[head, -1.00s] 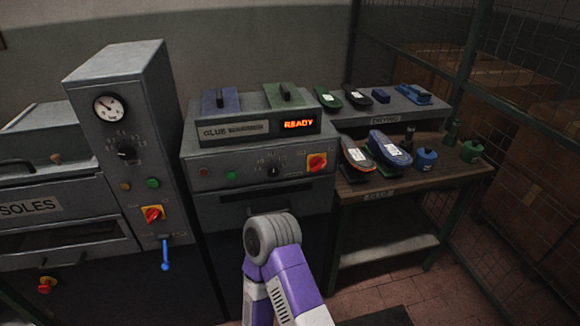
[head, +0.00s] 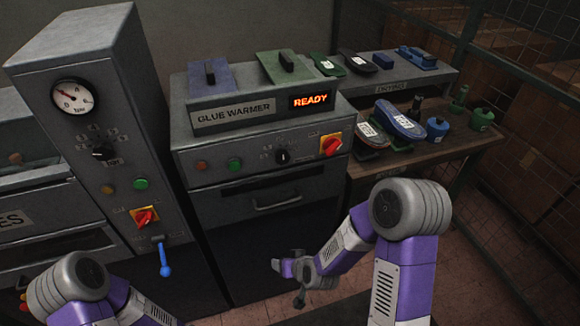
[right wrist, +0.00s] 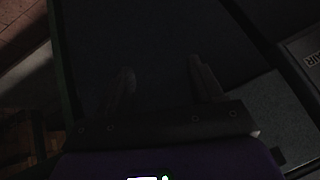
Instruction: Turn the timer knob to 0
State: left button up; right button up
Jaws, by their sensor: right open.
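Two black knobs with dial marks show in the head view. One knob (head: 103,152) is on the grey press column below a round gauge. The other knob (head: 282,156) is on the glue warmer's front (head: 250,155), left of a red switch. The small labels are too blurred to tell which is the timer or its exact setting. My right gripper (head: 287,268) is low in front of the warmer, below and apart from both knobs. In the right wrist view its two fingers (right wrist: 160,68) are apart and empty. My left gripper is out of view.
A red-orange switch (head: 331,145) sits right of the warmer knob. A drawer handle (head: 278,202) is below. On the column are a green button (head: 140,184), another red switch (head: 145,216) and a blue-tipped lever (head: 164,262). Shoe soles (head: 400,121) and bottles stand on the right bench.

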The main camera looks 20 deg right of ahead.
jog(key=w+d+r+t+b, duration=0.15)
jog(key=w+r+t, duration=0.4)
jog(key=r, duration=0.65)
jog(key=t+h+b, duration=0.2)
jog(key=t, duration=0.3)
send_near(283, 161)
jog(key=w, duration=0.8)
jog(key=shift+w, duration=0.4)
jog(key=shift+a, duration=0.1)
jog(key=c, duration=1.1)
jog(key=shift+o, duration=0.2)
